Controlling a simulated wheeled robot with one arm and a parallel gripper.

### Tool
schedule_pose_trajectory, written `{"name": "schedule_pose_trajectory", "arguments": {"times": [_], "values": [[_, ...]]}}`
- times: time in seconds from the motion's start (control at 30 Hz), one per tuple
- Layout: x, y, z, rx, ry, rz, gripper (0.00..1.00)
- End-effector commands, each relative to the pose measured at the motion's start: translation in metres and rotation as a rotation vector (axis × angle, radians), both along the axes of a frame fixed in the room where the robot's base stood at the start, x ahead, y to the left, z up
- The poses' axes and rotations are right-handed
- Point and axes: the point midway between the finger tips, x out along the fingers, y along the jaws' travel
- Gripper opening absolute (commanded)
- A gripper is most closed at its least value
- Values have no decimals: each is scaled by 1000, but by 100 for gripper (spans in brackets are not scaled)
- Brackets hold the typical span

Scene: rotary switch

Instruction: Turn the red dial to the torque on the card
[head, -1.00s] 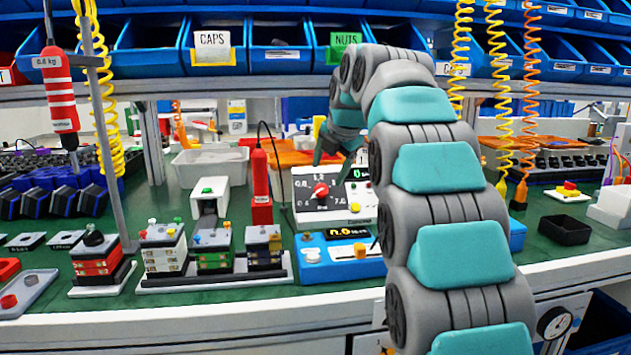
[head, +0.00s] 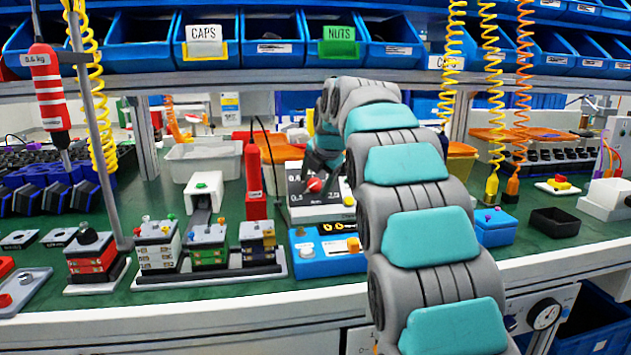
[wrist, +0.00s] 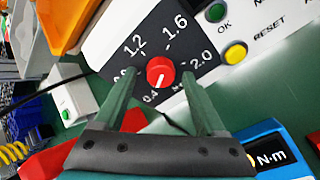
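The red dial (wrist: 160,72) sits on a dark scale plate (wrist: 190,48) on the front of a white box. The scale shows 0.4, 0.8, 1.2, 1.6 and 2.0. The dial's white mark points down in the wrist view, towards 0.4. My gripper (wrist: 159,79) is open, with one fingertip on each side of the dial, and contact cannot be told. In the head view the dial (head: 314,184) shows just below my gripper (head: 322,165). A blue unit (head: 318,262) with a lit display stands in front. I cannot make out a torque card.
A green OK button (wrist: 216,12) and a yellow RESET button (wrist: 235,52) are beside the dial. A red upright tool (head: 255,180) stands left of the box. Stacked blocks on a tray (head: 210,282) fill the bench front left.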

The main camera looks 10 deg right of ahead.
Motion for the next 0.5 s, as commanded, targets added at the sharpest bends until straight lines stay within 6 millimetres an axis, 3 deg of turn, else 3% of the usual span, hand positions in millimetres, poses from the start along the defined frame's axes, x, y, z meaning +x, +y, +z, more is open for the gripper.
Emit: {"name": "schedule_pose_trajectory", "arguments": {"times": [0.07,0.5], "values": [[0,0,0,0,0,0,64],[0,0,0,0,1,0,14]]}}
